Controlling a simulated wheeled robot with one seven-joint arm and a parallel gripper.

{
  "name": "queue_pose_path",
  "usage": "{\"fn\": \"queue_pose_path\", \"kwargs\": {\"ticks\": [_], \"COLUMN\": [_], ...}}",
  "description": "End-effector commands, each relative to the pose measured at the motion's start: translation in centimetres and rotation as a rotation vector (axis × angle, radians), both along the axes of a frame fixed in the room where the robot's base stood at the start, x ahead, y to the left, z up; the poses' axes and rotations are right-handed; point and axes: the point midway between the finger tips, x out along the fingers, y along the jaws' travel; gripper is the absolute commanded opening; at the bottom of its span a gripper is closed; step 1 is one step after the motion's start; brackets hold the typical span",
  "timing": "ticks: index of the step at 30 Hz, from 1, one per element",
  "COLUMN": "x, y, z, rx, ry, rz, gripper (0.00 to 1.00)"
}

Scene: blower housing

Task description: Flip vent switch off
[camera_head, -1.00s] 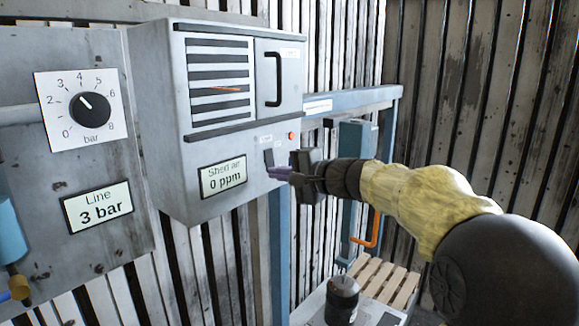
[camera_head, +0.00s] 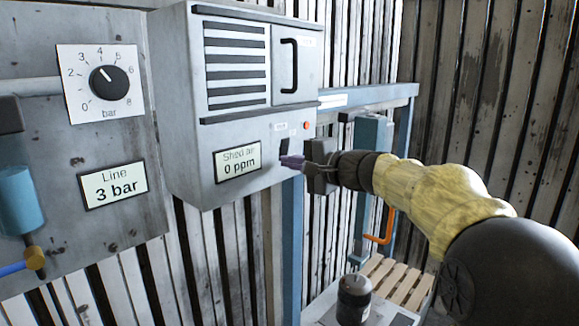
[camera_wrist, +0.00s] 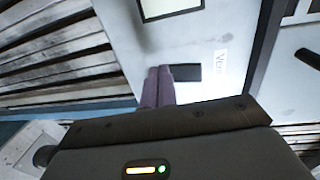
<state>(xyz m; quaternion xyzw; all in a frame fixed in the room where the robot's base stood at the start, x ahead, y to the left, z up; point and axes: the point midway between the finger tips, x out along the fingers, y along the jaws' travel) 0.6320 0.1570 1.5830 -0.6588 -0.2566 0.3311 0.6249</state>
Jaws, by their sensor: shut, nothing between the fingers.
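The vent switch (camera_head: 285,145) is a dark rocker on the front of the grey blower housing (camera_head: 225,135), right of the "Shed air 0 ppm" display. In the wrist view the switch (camera_wrist: 187,73) is a dark rectangle beside a label partly readable as "Vent". My gripper (camera_head: 284,161) is shut and empty, its purple fingertips at the lower part of the switch. In the wrist view the closed fingers (camera_wrist: 158,72) lie against or just over one end of it. I cannot tell whether they touch it, nor which way the rocker is tipped.
A small red-orange lamp (camera_head: 306,125) sits right of the switch. A slatted grille (camera_head: 237,65) and a door with a black handle (camera_head: 292,66) are above. A pressure dial (camera_head: 109,81) and the "Line 3 bar" display (camera_head: 113,185) are at left. An orange crank (camera_head: 382,237) hangs at lower right.

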Motion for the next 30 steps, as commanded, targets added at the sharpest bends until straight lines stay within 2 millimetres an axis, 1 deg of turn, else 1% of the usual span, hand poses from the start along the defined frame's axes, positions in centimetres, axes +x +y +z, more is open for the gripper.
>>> {"fn": "queue_pose_path", "kwargs": {"ticks": [5, 13, 24, 27, 30], "x": [-0.4, -2.0, -6.6, -7.5, -8.1], "y": [-0.5, -2.6, -7.7, -8.9, -9.4], "z": [-0.4, -1.4, -2.6, -2.7, -2.7], "rx": [-0.001, -0.002, -0.001, -0.001, -0.002], "ry": [-0.001, -0.002, -0.001, -0.002, -0.001], "rz": [0.000, 0.005, 0.009, 0.008, 0.011], "gripper": [0.00, 0.00, 0.00, 0.00, 0.00]}}
